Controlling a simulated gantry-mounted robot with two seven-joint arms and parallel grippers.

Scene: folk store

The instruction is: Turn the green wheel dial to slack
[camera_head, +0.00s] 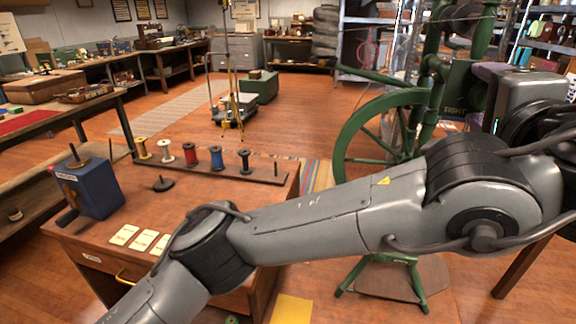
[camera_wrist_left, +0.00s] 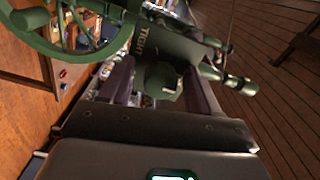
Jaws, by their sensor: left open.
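A green spinning wheel (camera_head: 352,135) stands at the right of the head view, and part of its wheel shows in the left wrist view (camera_wrist_left: 75,42). Its dark green plate (camera_head: 456,98) carries lettering that reads like TIGHT in the left wrist view (camera_wrist_left: 150,40). In front of the plate is a green dial knob (camera_wrist_left: 162,82); the gripper hides it in the head view. My left gripper (camera_head: 490,78) is open, with its two fingers on either side of the knob in the left wrist view. I cannot tell whether the fingers touch it. My right gripper is not in view.
A wooden table (camera_head: 225,195) at the left holds a rack (camera_head: 262,178) of several colored spools, a blue box (camera_head: 92,188) with a crank, and pale cards (camera_head: 143,240). My left arm crosses in front of the table. Open floor lies behind it.

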